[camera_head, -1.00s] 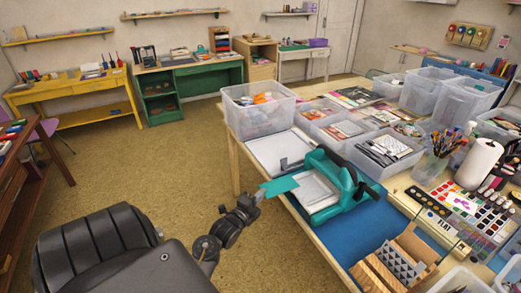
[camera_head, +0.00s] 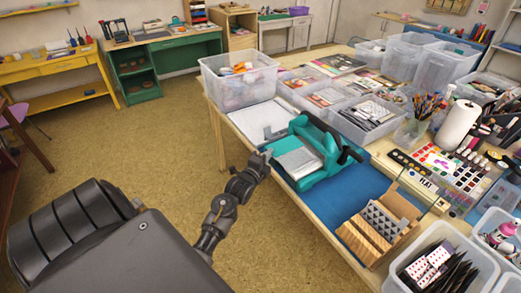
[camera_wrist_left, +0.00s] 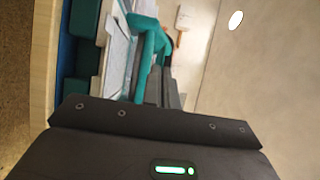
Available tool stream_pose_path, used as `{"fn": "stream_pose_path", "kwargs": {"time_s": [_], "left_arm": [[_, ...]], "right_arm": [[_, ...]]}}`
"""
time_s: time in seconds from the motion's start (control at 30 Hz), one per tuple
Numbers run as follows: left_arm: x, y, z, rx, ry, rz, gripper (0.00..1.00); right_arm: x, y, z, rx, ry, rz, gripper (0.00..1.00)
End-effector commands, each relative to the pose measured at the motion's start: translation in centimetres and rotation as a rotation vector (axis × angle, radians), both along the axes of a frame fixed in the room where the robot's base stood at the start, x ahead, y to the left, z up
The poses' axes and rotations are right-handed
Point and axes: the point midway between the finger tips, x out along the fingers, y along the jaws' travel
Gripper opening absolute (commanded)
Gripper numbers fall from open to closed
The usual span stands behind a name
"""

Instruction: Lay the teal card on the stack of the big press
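The big press (camera_head: 329,143) is teal with a dark handle and stands on the blue mat near the table's left edge. A pale, flat stack (camera_head: 299,162) lies on its bed. My left gripper (camera_head: 265,156) is at the near left side of the press, close to its bed; its fingers are small and I cannot tell whether they are open. I cannot make out the teal card apart from the teal press. In the left wrist view, teal press parts (camera_wrist_left: 148,50) and the pale stack (camera_wrist_left: 116,48) show beyond the gripper's dark body. My right gripper is out of view.
A blue mat (camera_head: 346,190) covers the near part of the table. A wooden holder (camera_head: 368,231) with patterned blocks stands in front of the press. A clear bin (camera_head: 238,88) and a white board (camera_head: 254,118) lie behind it. Crowded clear bins (camera_head: 364,124) fill the right.

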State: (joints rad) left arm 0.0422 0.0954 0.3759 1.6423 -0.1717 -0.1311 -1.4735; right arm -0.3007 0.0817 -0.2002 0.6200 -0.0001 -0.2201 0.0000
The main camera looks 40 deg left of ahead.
Motion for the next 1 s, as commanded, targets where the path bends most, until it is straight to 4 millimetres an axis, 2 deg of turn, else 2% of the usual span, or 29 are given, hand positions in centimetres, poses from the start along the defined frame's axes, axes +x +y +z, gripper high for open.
{"fn": "stream_pose_path", "kwargs": {"time_s": [0.2, 1.0], "left_arm": [[0.1, -0.1, -1.3, 0.000, 0.000, -0.001, 0.00], [0.2, -0.1, -2.0, 0.001, 0.000, -0.001, 0.00]], "right_arm": [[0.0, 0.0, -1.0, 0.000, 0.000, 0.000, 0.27], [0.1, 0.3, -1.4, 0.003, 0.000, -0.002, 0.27]]}}
